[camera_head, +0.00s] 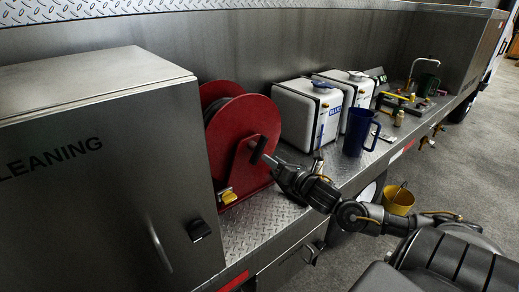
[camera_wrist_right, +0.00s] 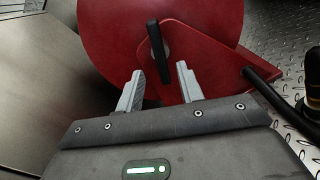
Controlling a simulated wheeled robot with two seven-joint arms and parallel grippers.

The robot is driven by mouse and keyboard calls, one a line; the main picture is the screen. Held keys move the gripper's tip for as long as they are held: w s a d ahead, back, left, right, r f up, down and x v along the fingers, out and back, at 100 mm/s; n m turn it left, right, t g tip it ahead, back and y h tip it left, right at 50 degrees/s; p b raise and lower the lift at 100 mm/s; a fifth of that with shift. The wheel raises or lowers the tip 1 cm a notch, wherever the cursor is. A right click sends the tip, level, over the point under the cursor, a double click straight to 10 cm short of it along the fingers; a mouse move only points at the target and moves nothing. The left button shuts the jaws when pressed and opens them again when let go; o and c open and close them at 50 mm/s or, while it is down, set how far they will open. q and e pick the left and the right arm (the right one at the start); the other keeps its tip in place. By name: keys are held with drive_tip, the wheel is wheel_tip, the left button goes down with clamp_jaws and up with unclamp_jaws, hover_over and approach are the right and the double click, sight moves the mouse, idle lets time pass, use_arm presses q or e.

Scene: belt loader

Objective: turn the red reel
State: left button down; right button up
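The red reel (camera_head: 229,141) stands on the metal deck beside the grey cabinet. It also fills the upper middle of the right wrist view (camera_wrist_right: 115,40). A black crank handle (camera_head: 258,150) sticks out from its near side; in the right wrist view the handle (camera_wrist_right: 157,45) reaches between the fingertips. My right gripper (camera_wrist_right: 156,82) is open, with one finger on each side of the handle and visible gaps to both. In the head view the right gripper (camera_head: 275,163) is at the reel's front right. My left gripper is not in view.
A grey cabinet (camera_head: 95,180) stands close on the reel's left. White containers (camera_head: 305,113), a blue jug (camera_head: 358,130) and brass fittings (camera_head: 398,117) are to the right on the deck. A yellow bucket (camera_head: 399,199) is below the deck edge. A yellow latch (camera_head: 227,196) sits low on the reel.

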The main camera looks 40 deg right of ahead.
sight(261, 151)
drive_tip(key=w+p, duration=0.2)
drive_tip(key=w, duration=0.4)
drive_tip(key=shift+w+d+r, duration=0.1)
drive_tip(key=shift+w, duration=0.7)
clamp_jaws()
